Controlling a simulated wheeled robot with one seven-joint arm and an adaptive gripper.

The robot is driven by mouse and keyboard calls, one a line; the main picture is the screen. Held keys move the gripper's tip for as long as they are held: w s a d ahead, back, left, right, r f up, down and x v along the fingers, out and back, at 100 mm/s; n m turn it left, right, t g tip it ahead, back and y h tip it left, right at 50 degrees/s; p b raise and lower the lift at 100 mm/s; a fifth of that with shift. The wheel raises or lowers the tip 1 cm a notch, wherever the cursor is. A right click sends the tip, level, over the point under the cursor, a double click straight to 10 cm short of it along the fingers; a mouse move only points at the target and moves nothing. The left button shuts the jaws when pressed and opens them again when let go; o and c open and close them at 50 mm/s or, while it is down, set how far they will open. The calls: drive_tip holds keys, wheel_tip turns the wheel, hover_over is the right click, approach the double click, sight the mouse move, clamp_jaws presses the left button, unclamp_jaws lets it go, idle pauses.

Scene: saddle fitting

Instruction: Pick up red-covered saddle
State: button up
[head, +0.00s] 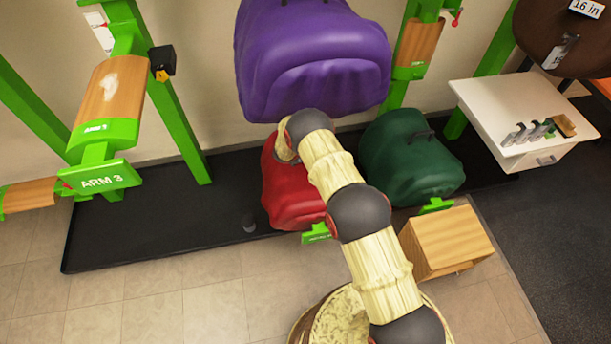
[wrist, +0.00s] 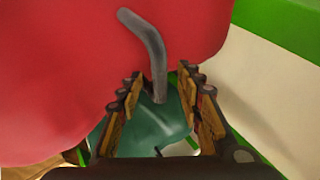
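The red-covered saddle (head: 288,190) hangs low on a green rack arm in the head view, below the purple saddle and left of the green one. My arm crosses in front of its right side. The red cover fills the upper left of the wrist view (wrist: 90,60). A grey bent handle (wrist: 150,45) stands out against it, its lower end reaching between the fingers. My gripper (wrist: 165,90) is open, with gaps on both sides of the handle. In the head view my gripper is hidden behind my arm.
The purple saddle (head: 312,60) hangs directly above the red one. The green saddle (head: 410,155) is close on the right and shows between my fingers (wrist: 145,135). A wooden box (head: 445,245) and a white cabinet (head: 520,105) stand further right. Floor at left is clear.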

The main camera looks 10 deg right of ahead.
drive_tip(key=shift+x, duration=1.1)
drive_tip(key=c, duration=0.3)
clamp_jaws()
drive_tip(key=shift+w+r, duration=0.1)
drive_tip(key=shift+r, duration=0.1)
